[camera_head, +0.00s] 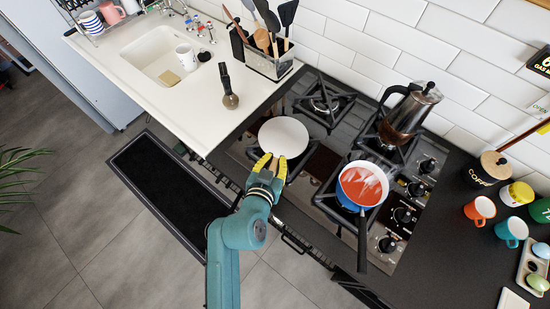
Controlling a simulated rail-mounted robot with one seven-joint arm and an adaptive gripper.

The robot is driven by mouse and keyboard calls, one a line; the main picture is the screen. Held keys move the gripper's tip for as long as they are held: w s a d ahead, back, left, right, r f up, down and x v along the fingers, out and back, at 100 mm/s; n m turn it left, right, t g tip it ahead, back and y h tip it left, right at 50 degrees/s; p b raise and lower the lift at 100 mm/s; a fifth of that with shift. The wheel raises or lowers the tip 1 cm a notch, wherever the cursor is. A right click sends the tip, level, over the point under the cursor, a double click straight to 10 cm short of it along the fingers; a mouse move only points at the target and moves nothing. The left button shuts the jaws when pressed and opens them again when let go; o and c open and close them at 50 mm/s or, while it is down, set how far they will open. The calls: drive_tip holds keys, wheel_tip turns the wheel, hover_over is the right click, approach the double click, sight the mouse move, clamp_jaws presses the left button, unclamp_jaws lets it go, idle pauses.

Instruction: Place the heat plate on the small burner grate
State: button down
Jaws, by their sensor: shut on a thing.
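The heat plate (284,136) is a pale round disc over the front left part of the gas hob. My gripper (270,163) has yellow fingertips and is shut on the near edge of the heat plate. The plate hides most of the burner below it, and I cannot tell whether it touches the grate there. An empty burner grate (323,103) is at the back left of the hob, behind and to the right of the plate; this looks like the small burner.
A pan of red sauce (361,185) sits on the front right burner, its handle pointing toward the front. A moka pot (408,112) stands on the back right burner. A utensil rack (268,62) stands behind the hob's left side.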

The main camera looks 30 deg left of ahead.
drive_tip(key=shift+f+b, duration=0.3)
drive_tip(key=shift+f, duration=0.4)
drive_tip(key=shift+f+b, duration=0.5)
drive_tip(key=shift+f, duration=0.05)
drive_tip(key=c, duration=1.1)
unclamp_jaws()
drive_tip(key=shift+d+f, duration=0.1)
drive_tip(key=shift+s, duration=0.15)
drive_tip(key=v, duration=1.2)
